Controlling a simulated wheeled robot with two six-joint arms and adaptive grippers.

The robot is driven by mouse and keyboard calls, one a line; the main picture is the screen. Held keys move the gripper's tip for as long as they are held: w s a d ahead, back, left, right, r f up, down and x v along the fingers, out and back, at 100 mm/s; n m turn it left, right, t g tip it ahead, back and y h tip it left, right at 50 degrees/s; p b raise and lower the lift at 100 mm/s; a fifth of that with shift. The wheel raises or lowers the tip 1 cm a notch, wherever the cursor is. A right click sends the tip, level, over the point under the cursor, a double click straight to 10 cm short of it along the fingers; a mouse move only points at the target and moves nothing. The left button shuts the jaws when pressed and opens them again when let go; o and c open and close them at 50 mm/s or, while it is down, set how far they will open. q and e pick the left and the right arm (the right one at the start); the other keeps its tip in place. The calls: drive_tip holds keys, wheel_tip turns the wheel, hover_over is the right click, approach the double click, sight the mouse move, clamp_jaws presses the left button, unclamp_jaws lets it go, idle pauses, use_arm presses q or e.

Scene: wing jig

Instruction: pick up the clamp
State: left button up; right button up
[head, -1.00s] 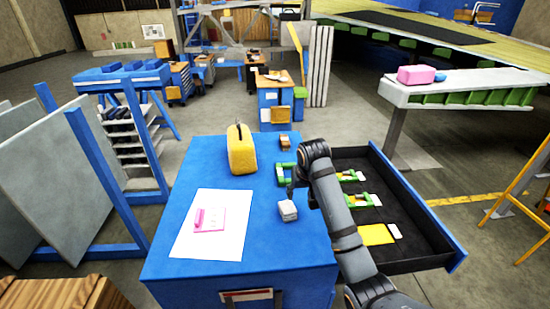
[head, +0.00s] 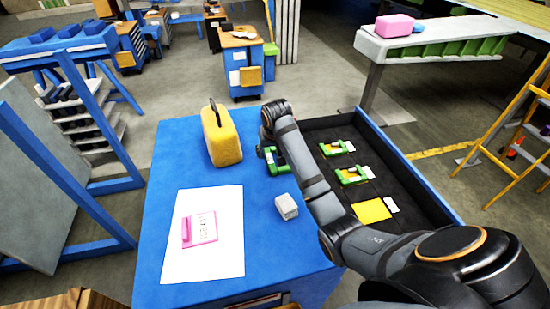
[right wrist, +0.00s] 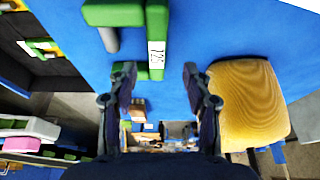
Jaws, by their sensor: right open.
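A green clamp (head: 278,162) lies on the blue cabinet top, near its right side, partly hidden behind my right arm. In the right wrist view the green clamp (right wrist: 155,35) shows at the top, with a white printed label and a grey part. My right gripper (right wrist: 157,78) is open, with its two fingers apart and nothing between them. The clamp's labelled bar lies just beyond the fingertips, roughly in line with the gap; I cannot tell the height between them. In the head view the right fingers are mostly hidden by the arm. My left gripper is in neither view.
A yellow case (head: 222,137) with a dark handle stands left of the clamp. A light grey block (head: 286,206) and a white sheet (head: 225,255) with a pink item (head: 200,229) lie nearer. The open drawer (head: 437,205) at right holds more green clamps (head: 353,175) and a yellow card (head: 372,210).

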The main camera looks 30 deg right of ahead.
sight(270, 160)
drive_tip(key=shift+d+f+p, duration=0.1)
drive_tip(key=shift+f+p, duration=0.4)
drive_tip(key=shift+p, duration=0.1)
drive_tip(key=shift+d+f+p, duration=0.1)
drive_tip(key=shift+f+p, duration=0.55)
drive_tip(key=x, duration=0.2)
drive_tip(key=shift+f, duration=0.45)
drive_tip(key=c, duration=0.7)
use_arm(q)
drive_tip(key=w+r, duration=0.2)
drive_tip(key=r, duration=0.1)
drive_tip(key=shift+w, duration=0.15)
use_arm(e)
clamp_jaws()
